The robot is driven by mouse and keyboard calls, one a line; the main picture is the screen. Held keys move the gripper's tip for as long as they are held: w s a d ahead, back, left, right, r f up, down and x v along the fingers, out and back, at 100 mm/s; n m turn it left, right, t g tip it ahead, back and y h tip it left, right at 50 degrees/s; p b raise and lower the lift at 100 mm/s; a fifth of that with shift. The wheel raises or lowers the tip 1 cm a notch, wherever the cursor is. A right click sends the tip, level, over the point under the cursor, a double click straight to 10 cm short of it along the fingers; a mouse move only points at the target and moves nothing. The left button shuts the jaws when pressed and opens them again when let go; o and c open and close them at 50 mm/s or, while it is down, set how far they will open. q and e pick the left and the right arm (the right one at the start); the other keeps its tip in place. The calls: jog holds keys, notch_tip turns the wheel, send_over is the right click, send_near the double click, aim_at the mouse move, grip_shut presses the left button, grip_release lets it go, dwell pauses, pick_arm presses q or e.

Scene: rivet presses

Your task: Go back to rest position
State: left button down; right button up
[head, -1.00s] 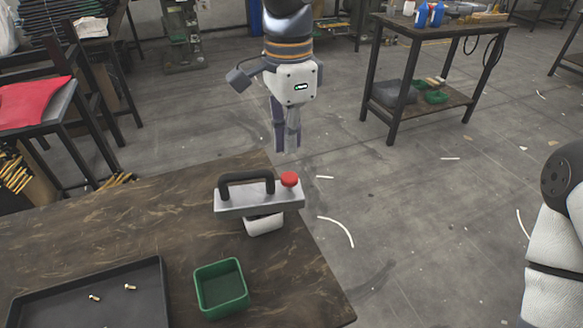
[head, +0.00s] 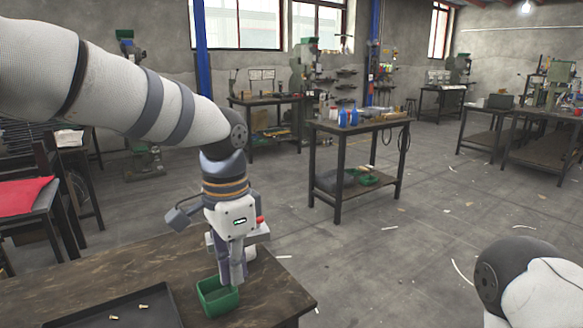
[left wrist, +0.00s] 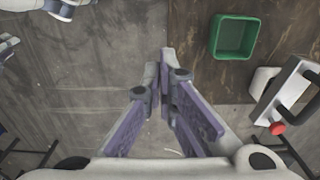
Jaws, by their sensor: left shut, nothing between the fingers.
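My left gripper (head: 232,278) points down in the head view, in front of the press tool and over the table's right part. It also shows in the left wrist view (left wrist: 166,68), with its fingers together and nothing between them. In the head view the press tool with a red button (head: 262,232) is mostly hidden behind the gripper; its grey bar and black handle show at the right of the left wrist view (left wrist: 283,92). My right arm's shoulder shows at the head view's lower right; its gripper is out of view.
A green bin (head: 217,301) stands on the brown table (head: 275,300), close to the gripper in the picture. A black tray (head: 165,318) with small brass rivets lies to its left. A red cloth (head: 22,196) lies far left.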

pick_arm(q)
jog(key=s+a+f+n+g+h, duration=0.1)
jog(key=s+f+n, duration=0.1)
jog(key=s+f, duration=0.5)
jog(key=s+f+n, duration=0.1)
jog(key=s+f, duration=0.1)
jog(key=f, duration=0.8)
jog(key=s+a+f+n+g+h, duration=0.1)
jog(key=s+f+n, duration=0.1)
jog(key=s+f, duration=0.5)
jog(key=s+a+f+n, duration=0.2)
jog(key=s+a, duration=0.1)
jog(key=s, duration=0.3)
jog(key=s+a+f+n+y, duration=0.1)
jog(key=s+a+f+n, duration=0.1)
jog(key=s+a, duration=0.2)
jog(key=s+a+f+n+y, duration=0.1)
jog(key=s+a, duration=0.3)
jog(key=s, duration=0.6)
jog(key=shift+s+f+n, duration=0.25)
jog(key=shift+f+n, duration=0.55)
jog(key=shift+f, duration=0.05)
pick_arm(e)
jog(key=shift+w, duration=0.3)
